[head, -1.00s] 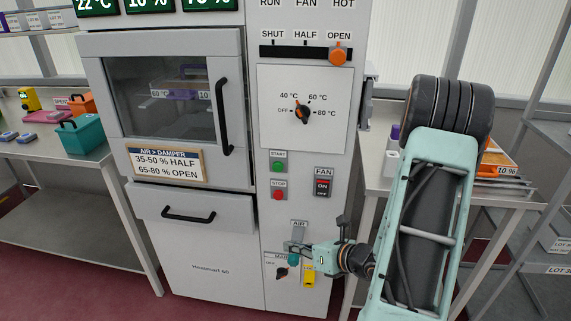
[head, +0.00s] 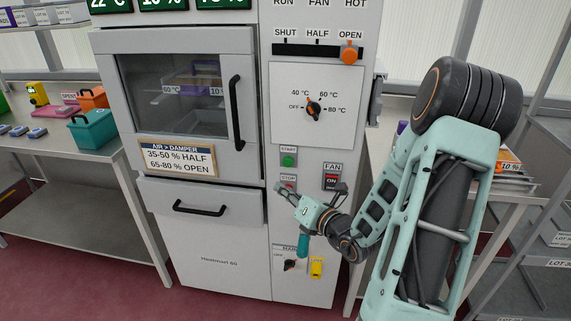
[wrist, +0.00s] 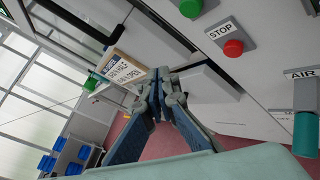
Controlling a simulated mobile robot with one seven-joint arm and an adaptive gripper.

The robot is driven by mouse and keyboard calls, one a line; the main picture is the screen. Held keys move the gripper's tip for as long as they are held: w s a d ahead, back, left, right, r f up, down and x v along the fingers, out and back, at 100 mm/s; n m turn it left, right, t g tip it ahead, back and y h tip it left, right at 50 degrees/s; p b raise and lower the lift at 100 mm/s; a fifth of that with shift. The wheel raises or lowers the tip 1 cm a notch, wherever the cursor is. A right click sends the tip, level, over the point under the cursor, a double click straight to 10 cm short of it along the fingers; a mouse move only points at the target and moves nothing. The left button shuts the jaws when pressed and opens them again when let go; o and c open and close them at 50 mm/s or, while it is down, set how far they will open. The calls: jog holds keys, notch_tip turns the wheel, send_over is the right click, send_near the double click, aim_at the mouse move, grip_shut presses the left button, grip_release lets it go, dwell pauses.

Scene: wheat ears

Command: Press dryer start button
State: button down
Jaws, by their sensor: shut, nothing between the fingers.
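The green start button (head: 288,160) sits under its START label on the dryer's (head: 210,245) front panel. A green button also shows at the top edge of the wrist view (wrist: 190,8). My gripper (head: 280,188) is shut and empty, just below the start button and by the red stop button, apart from the start button. In the wrist view its fingertips (wrist: 160,76) meet, pointing past the panel toward the dryer's door side. The red stop button (wrist: 233,47) is clear in the wrist view but partly hidden by my gripper in the head view.
The red fan switch (head: 331,180) is right of the buttons. The teal AIR handle (head: 303,245), a dark knob (head: 290,265) and a yellow part (head: 316,267) lie below. The drawer handle (head: 199,208) juts out at left. The orange damper slider (head: 349,53) is above.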

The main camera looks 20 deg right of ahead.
aim_at(283, 164)
jog(key=shift+d, duration=0.1)
jog(key=w+d, duration=0.4)
jog(key=w, duration=0.3)
jog(key=shift+w+d, duration=0.15)
jog(key=shift+d, duration=0.25)
dwell(1.3)
jog(key=shift+w+d, duration=0.2)
jog(key=shift+w, duration=0.15)
jog(key=shift+w+d, duration=0.35)
jog(key=shift+w, duration=0.1)
dwell(0.8)
dwell(0.3)
jog(key=shift+s+a, duration=0.55)
jog(key=shift+s, duration=0.25)
jog(key=shift+s+a+p, duration=0.2)
jog(key=shift+s+a, duration=0.5)
jog(key=shift+s, duration=0.35)
jog(key=shift+s+a+p, duration=0.15)
jog(key=shift+s+a, duration=0.55)
jog(key=shift+s, duration=0.35)
